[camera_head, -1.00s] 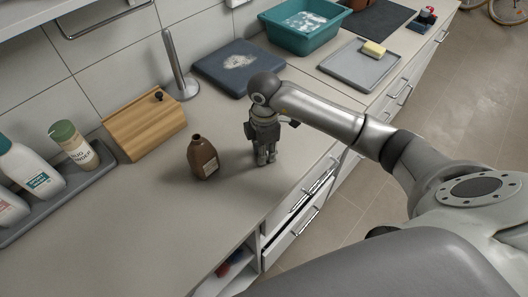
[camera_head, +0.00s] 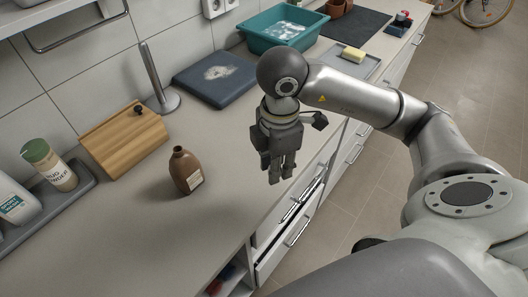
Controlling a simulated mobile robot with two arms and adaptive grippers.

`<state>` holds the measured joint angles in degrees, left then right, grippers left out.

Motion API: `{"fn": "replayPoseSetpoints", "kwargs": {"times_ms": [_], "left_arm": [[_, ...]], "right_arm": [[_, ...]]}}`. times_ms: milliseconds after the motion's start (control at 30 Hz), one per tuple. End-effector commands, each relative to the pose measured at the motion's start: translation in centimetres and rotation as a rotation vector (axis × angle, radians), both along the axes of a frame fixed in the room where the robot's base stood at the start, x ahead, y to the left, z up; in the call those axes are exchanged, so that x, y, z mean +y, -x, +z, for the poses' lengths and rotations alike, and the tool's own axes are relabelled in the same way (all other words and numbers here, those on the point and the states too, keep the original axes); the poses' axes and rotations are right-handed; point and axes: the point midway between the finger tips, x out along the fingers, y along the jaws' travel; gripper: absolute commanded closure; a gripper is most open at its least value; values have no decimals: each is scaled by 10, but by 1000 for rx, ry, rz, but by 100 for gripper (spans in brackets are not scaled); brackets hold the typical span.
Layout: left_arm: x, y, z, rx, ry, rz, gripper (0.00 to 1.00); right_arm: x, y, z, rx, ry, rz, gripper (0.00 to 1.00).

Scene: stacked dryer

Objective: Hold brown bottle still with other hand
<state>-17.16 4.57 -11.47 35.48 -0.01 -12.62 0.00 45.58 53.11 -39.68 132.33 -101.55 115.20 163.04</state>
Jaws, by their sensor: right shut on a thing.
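The brown bottle (camera_head: 184,168) stands upright on the grey counter (camera_head: 150,235), with a pale label low on its right side. Its neck is uncovered and no gripper touches it. My right gripper (camera_head: 277,179) points down, to the right of the bottle and apart from it, raised near the counter's front edge. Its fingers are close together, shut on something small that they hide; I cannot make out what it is. My left gripper is not in view.
A wooden box (camera_head: 124,140) and a metal upright stand (camera_head: 158,80) are behind the bottle. A tray (camera_head: 60,205) holding a green-capped bottle (camera_head: 50,165) is at left. A dark blue board (camera_head: 215,80) and teal basin (camera_head: 282,27) are farther back. The counter before the bottle is clear.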

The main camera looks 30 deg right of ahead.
Motion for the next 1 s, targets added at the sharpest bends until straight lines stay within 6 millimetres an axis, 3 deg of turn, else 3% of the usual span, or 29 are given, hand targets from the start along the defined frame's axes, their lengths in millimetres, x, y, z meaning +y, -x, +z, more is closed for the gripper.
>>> {"fn": "replayPoseSetpoints", "kwargs": {"times_ms": [233, 733, 867, 1000], "left_arm": [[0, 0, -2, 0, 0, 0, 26], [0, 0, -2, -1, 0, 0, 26], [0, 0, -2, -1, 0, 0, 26], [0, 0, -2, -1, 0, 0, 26]], "right_arm": [[1, 18, 8, 0, -1, 1, 82], [1, 19, 8, 0, -1, 20, 82], [3, 18, 8, 0, -2, 135, 82], [5, 16, 6, 1, -4, 384, 82]]}}
